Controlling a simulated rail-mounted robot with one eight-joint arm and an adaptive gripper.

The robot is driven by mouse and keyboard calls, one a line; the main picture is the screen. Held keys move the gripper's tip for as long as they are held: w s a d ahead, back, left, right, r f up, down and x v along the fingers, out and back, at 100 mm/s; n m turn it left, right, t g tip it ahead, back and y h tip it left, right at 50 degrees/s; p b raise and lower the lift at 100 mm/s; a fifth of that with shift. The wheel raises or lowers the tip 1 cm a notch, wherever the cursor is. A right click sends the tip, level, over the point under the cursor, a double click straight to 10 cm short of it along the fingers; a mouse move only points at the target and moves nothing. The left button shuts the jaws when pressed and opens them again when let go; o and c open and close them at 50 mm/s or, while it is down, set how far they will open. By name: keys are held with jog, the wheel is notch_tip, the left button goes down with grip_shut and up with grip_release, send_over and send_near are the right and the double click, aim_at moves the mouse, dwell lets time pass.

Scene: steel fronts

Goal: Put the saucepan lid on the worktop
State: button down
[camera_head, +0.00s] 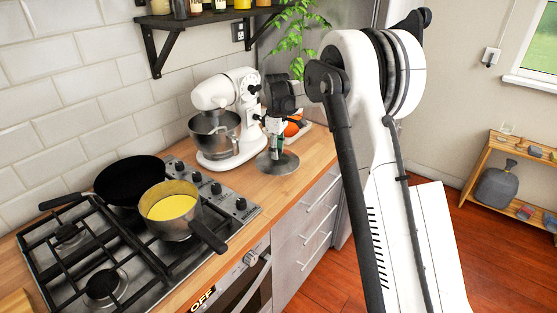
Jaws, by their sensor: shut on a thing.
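The saucepan lid (287,165) is a round grey disc at the worktop's front edge, to the right of the stand mixer. My gripper (275,147) points down over it and is shut on its knob, which the fingers mostly hide. The lid lies roughly level. I cannot tell whether it touches the wood or hangs just above it. The wooden worktop (240,184) runs between the hob and the far end of the counter. The saucepan (178,228) stands uncovered on the hob with yellow contents.
A white stand mixer (238,98) with a steel bowl stands left of the lid. A black frying pan (130,181) is on the gas hob (105,284). Orange fruit (292,128) sits behind my gripper. Bare worktop lies between the hob knobs and the lid. A shelf (205,17) hangs above.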

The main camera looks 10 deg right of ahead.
aim_at(278, 161)
jog(key=shift+w+d+f, duration=0.25)
jog(key=shift+d+f, duration=0.05)
jog(key=shift+f, duration=1.95)
jog(key=shift+f, duration=0.1)
jog(key=shift+f, duration=0.15)
jog(key=c, duration=1.4)
grip_release()
